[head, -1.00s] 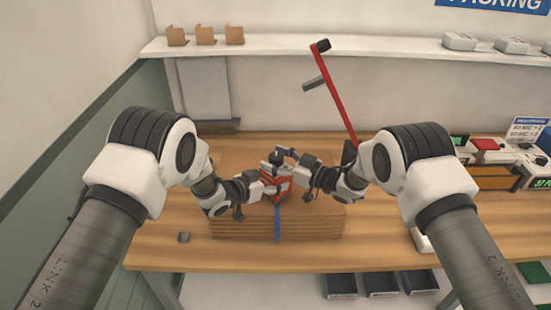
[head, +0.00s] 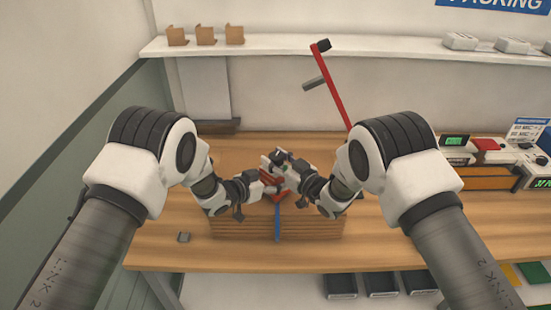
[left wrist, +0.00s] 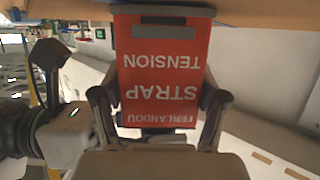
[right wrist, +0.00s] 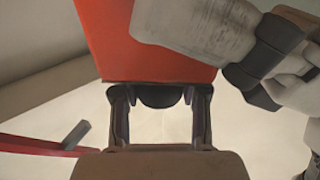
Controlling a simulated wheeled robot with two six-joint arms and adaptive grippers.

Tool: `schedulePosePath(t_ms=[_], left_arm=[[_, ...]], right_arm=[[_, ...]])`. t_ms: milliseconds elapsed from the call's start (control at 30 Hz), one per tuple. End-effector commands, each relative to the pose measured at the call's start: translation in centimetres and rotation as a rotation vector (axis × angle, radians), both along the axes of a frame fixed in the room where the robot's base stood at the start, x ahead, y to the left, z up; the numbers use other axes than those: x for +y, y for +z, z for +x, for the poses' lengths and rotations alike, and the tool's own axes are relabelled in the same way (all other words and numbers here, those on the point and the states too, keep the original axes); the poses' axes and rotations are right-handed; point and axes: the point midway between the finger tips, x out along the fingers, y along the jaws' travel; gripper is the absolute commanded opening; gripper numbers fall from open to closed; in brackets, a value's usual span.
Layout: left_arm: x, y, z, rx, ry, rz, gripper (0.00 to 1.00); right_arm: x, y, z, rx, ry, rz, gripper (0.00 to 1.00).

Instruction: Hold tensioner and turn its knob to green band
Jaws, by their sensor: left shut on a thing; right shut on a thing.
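The tensioner is a red block (head: 279,193) above the front of the stacked boards on the bench. In the left wrist view its red face (left wrist: 165,75) reads "STRAP TENSION" upside down. My left gripper (head: 270,184) is shut on the block from the left, with a finger on each side of it in its wrist view (left wrist: 158,100). My right gripper (head: 279,162) is above it, shut on the dark knob (right wrist: 160,95), which sits between its fingers against the red body. The green band is not visible; grippers cover much of the tensioner.
A blue strap (head: 278,222) runs down the front of the stacked boards (head: 240,226). A red bar with a black end (head: 335,90) rises behind my right arm. Devices with displays (head: 455,141) stand at the right. A small grey block (head: 184,237) lies at the bench's front left.

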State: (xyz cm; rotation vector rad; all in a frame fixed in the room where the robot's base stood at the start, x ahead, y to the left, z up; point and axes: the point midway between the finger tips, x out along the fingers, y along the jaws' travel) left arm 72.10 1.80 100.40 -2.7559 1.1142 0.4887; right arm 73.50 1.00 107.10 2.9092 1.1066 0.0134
Motion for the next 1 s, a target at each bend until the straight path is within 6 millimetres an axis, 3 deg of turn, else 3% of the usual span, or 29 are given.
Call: schedulePosePath(t_ms=[400,900,933,1000], left_arm=[[-0.2,0.07,-0.12,-0.004,-0.008,0.003,0.03],[-0.15,0.04,-0.1,-0.003,-0.006,0.001,0.03],[-0.15,0.04,-0.09,-0.003,-0.006,0.001,0.03],[-0.14,0.05,-0.08,-0.003,-0.005,0.002,0.03]], right_arm=[[-0.09,0.11,0.12,-0.002,-0.211,-0.003,0.09],[-0.14,0.16,0.12,-0.004,-0.238,-0.003,0.09],[-0.14,0.16,0.12,-0.004,-0.238,-0.003,0.5],[-0.14,0.15,0.11,-0.004,-0.237,-0.003,0.7]])
